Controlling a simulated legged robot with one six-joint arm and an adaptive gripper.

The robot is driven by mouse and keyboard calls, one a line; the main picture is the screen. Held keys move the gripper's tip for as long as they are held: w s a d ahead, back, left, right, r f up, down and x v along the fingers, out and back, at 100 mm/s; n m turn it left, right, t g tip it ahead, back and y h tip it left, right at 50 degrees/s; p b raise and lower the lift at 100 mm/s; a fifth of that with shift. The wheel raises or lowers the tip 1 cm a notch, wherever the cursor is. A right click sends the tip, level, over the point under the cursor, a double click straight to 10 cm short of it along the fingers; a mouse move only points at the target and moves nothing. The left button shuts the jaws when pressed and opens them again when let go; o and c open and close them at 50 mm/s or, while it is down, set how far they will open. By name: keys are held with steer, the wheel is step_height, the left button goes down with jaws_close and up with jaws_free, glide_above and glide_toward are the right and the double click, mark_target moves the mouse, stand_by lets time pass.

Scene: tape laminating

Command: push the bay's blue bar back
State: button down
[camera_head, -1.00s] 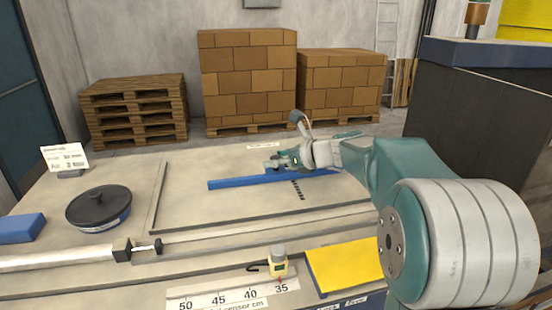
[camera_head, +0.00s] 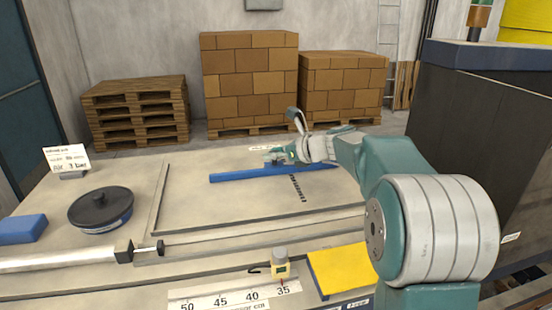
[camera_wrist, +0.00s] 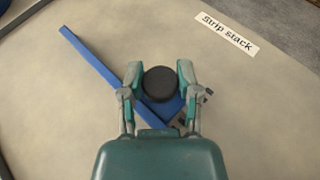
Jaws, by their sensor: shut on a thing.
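The blue bar (camera_head: 235,175) lies across the bay (camera_head: 225,205), towards its back edge. In the wrist view the bar (camera_wrist: 88,58) runs diagonally from upper left to below my gripper. My gripper (camera_head: 276,157) is at the bar's back side in the head view. In the wrist view my gripper (camera_wrist: 160,78) has its two fingers closed on either side of a round black knob (camera_wrist: 160,84). A blue piece shows under the knob; its join to the bar is partly hidden by the fingers.
A "strip stack" label (camera_wrist: 229,33) lies on the table behind the bar. A row of dark marks (camera_head: 298,188) is in front of it. A black-lidded round tin (camera_head: 100,209) and a blue block (camera_head: 22,229) stand left. A yellow pad (camera_head: 342,266) lies front right.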

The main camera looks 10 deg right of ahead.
steer(key=shift+f, duration=0.1)
steer(key=shift+c, duration=1.5)
jaws_free()
steer(key=shift+w, duration=0.1)
steer(key=v, duration=1.2)
steer(key=shift+f, duration=0.15)
